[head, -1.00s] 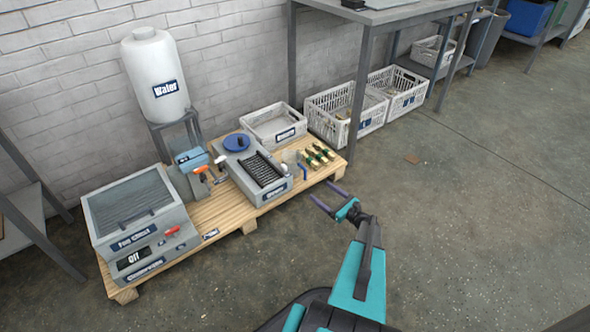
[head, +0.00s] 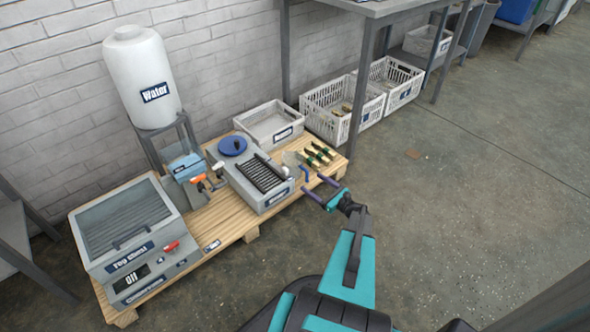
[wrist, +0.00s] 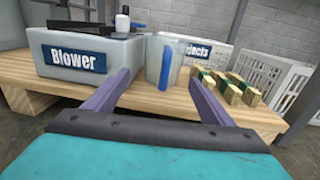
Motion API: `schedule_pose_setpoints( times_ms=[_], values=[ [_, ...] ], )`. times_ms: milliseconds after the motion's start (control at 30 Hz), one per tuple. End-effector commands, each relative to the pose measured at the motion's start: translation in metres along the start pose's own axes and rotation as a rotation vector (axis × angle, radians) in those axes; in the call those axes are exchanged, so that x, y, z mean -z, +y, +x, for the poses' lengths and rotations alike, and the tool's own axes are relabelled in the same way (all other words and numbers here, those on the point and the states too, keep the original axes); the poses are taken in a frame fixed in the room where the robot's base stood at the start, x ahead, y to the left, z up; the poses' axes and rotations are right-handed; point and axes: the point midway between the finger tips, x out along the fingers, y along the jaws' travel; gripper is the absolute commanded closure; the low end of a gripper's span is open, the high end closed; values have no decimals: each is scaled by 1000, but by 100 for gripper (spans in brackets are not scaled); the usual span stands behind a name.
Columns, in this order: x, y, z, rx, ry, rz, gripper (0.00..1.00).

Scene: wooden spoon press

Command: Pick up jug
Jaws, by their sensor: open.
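The jug (wrist: 155,62) is a small pale grey vessel with a blue handle on the side facing me. My gripper (head: 315,186) is open and empty, low beside the pallet's front edge. In the wrist view its two purple fingers (wrist: 160,80) point forward, with the jug between them in the picture. I cannot tell the exact gap to it.
The Blower box (wrist: 85,60) is close left of the jug. Several green-and-wood pieces (wrist: 227,86) lie to the right, before a Rejects crate (wrist: 205,55). The floor (head: 460,200) at right is open.

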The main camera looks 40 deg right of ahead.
Motion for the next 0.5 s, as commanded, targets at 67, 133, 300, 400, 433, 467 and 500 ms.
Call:
schedule_pose_setpoints(
  times_ms=[67, 133, 300, 400, 433, 467, 500],
  values=[
    [0, -4, -4, 6, 0, 0, 24],
    [0, -7, -6, 12, 0, 0, 24],
    [1, -13, -8, 21, 0, -1, 24],
    [2, -15, -1, 22, 0, -1, 24],
    [2, -15, 2, 23, -1, -1, 24],
    [2, -15, 5, 23, -1, -1, 24],
    [2, -16, 10, 24, -1, -1, 24]
  ],
)
